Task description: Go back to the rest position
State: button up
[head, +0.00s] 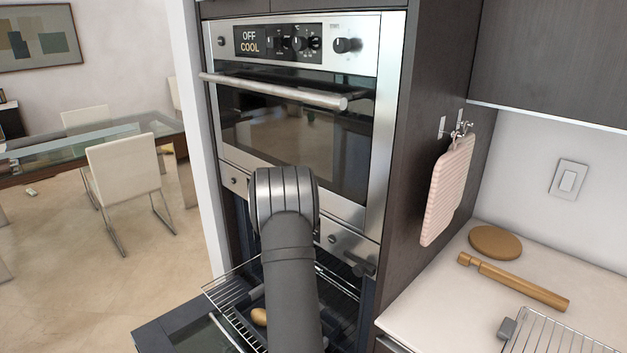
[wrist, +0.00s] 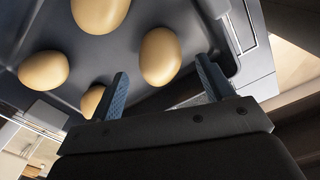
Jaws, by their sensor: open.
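My gripper (wrist: 161,76) is open in the wrist view, its two blue-grey fingers apart with nothing held between them. Several smooth, brown, potato-like items lie on a dark grey tray (wrist: 262,68) beyond the fingers. One of them (wrist: 162,56) shows beyond the gap between the fingertips; whether a finger touches it I cannot tell. In the head view my arm reaches toward the opened lower oven and hides my gripper. One brown item (head: 259,316) shows left of the arm, by the wire rack (head: 232,290).
The lower oven door (head: 165,335) is open. The upper oven (head: 300,140) is shut, its display reading OFF COOL. A rolling pin (head: 512,282), a round board (head: 495,242) and another rack (head: 560,335) lie on the right counter.

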notch_tip(320, 180, down, 3)
jog(key=shift+w+r, duration=0.1)
jog(key=shift+r, duration=0.1)
notch_tip(320, 180, up, 10)
jog(key=shift+f, duration=0.1)
jog(key=shift+d+f+m, duration=0.15)
jog(key=shift+d+m, duration=0.05)
jog(key=shift+m, duration=0.2)
jog(key=m, duration=0.2)
jog(key=shift+s+d+m, duration=0.2)
jog(key=shift+d+m, duration=0.1)
jog(key=shift+d, duration=0.1)
jog(key=s+d+r+m, duration=0.1)
jog(key=s+d+m, duration=0.1)
jog(key=s+m, duration=0.3)
jog(key=s+d+r+m, duration=0.2)
jog(key=s+d+m, duration=0.1)
jog(key=s+m, duration=0.3)
jog(key=shift+d+r+m, duration=0.25)
jog(key=shift+m, duration=0.65)
